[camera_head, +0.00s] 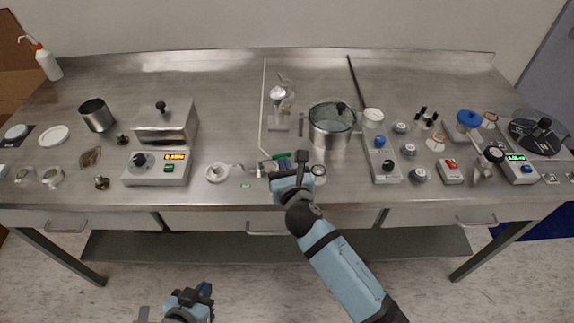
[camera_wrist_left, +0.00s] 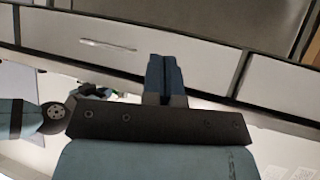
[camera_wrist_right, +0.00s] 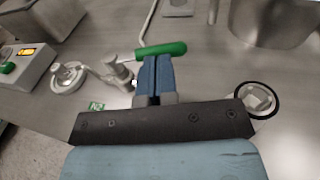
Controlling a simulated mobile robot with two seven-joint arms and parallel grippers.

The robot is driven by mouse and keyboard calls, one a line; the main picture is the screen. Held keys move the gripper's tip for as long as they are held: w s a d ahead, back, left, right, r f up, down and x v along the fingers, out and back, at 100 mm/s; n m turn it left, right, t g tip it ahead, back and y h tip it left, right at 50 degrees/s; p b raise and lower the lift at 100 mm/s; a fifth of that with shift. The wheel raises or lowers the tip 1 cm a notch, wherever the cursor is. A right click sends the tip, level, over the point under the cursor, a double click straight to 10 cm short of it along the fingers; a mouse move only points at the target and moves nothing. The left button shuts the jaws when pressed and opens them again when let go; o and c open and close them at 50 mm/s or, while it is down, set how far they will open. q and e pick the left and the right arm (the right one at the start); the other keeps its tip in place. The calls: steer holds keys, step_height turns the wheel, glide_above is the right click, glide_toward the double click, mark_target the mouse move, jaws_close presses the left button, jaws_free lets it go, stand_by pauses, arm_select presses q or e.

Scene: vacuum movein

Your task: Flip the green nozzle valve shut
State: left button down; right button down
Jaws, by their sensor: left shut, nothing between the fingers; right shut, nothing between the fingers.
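The green nozzle valve handle (camera_head: 281,155) is near the front edge of the steel bench. In the right wrist view the green handle (camera_wrist_right: 162,50) lies crosswise just beyond my right fingertips, with its metal nozzle body (camera_wrist_right: 118,70) to its left. My right gripper (camera_head: 302,158) is shut and empty; in its wrist view the fingertips (camera_wrist_right: 156,58) appear against or just short of the handle, and I cannot tell if they touch. My left gripper (camera_head: 205,290) is shut and empty, low in front of the bench; its wrist view shows its fingers (camera_wrist_left: 163,60) before the drawer fronts.
A heater box (camera_head: 155,165) stands left of the valve. A steel pot with glass lid (camera_head: 331,125) stands behind and right of my right gripper. A round fitting (camera_head: 217,172) lies left of the valve, and a black-rimmed ring (camera_head: 318,170) lies right.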

arm_select(q)
steer(key=shift+s+f, duration=0.1)
steer(key=shift+s, duration=0.05)
arm_select(e)
steer(key=n+y+p, duration=0.1)
steer(key=p, duration=0.2)
steer(key=shift+w+r+g, duration=0.3)
steer(key=shift+r, duration=0.05)
steer(key=shift+w+d+y+p, duration=0.2)
steer(key=shift+y+p, duration=0.3)
steer(key=shift+w+f+n, duration=0.15)
steer(key=shift+w+n, duration=0.05)
steer(key=shift+n, duration=0.1)
steer(key=shift+w+f, duration=0.15)
steer(key=shift+f, duration=0.1)
arm_select(q)
steer(key=r, duration=0.2)
steer(key=shift+s+a+r, duration=0.25)
steer(key=shift+r, duration=0.05)
